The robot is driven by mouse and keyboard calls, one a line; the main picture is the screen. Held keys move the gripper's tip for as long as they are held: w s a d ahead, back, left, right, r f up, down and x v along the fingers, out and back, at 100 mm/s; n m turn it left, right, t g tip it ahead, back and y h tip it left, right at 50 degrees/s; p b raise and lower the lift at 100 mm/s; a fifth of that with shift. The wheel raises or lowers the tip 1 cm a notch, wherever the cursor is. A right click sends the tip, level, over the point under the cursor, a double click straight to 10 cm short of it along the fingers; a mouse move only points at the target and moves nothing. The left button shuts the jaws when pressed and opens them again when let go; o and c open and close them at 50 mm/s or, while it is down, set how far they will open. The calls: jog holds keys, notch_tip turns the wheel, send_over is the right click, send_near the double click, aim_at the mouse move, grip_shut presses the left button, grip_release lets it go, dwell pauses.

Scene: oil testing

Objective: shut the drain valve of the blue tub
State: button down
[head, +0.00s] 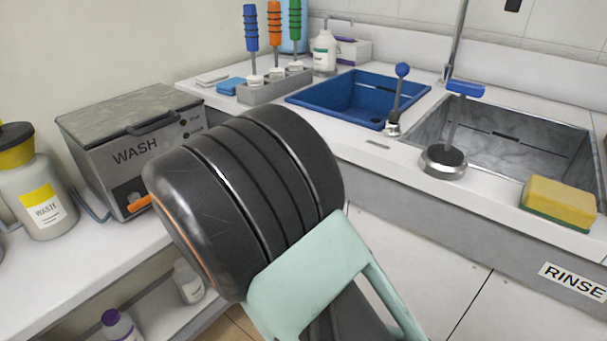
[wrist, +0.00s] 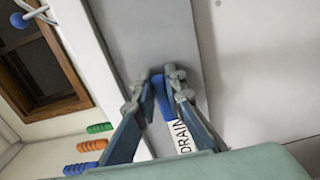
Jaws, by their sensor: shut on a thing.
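The blue tub (head: 345,97) is set into the white counter at the back right in the head view. A lever with a blue ball top (head: 402,70) stands at its front edge. In the wrist view, my gripper (wrist: 165,78) has its two fingers closed around a slim blue handle (wrist: 159,98) on the grey counter front. A white label (wrist: 183,136) reading DRAIN is beside this handle. The fingers hide part of the handle, and its valve body is not clearly visible. My gripper is hidden behind my arm in the head view.
A metal sink (head: 520,140), a yellow sponge (head: 558,202) and a blue-topped plunger-like tool (head: 448,150) are right of the tub. A grey WASH box (head: 85,130) and a waste jar (head: 40,195) are left. A rack (head: 270,92) holds several coloured-handled tools behind.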

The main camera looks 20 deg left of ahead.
jog(key=c, duration=2)
grip_release()
jog(key=shift+o, duration=0.2)
jog(key=v, duration=1.2)
jog(key=shift+d, duration=0.1)
